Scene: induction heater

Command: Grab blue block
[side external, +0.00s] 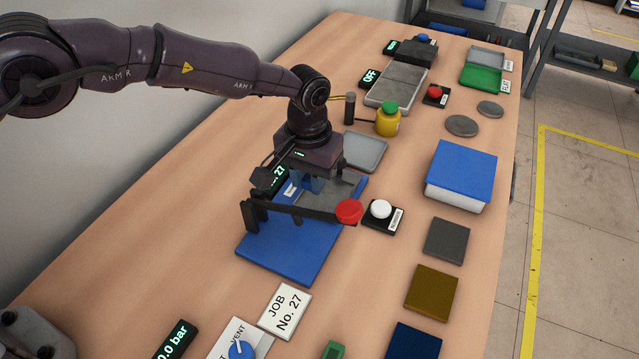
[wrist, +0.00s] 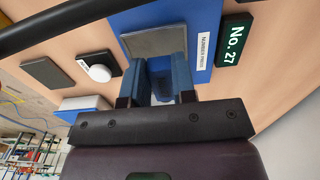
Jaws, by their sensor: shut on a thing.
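My gripper (side external: 306,186) is low over the blue press base (side external: 290,255), behind its dark bar with a red knob. In the wrist view, my gripper (wrist: 160,78) has its two fingers on either side of a small blue block (wrist: 162,88) and is shut on it. The block is mostly hidden by the fingers; in the side view only a little blue shows beneath the gripper. A grey plate (wrist: 155,42) lies on the press base just beyond the fingertips in the wrist view. I cannot tell whether the block touches the plate.
The dark press bar with the red knob (side external: 348,211) is close in front of my gripper. A white button (side external: 381,209) stands to its right. A large blue-topped white block (side external: 461,172) and flat plates (side external: 446,240) lie along the right edge. Bare table lies left of the press.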

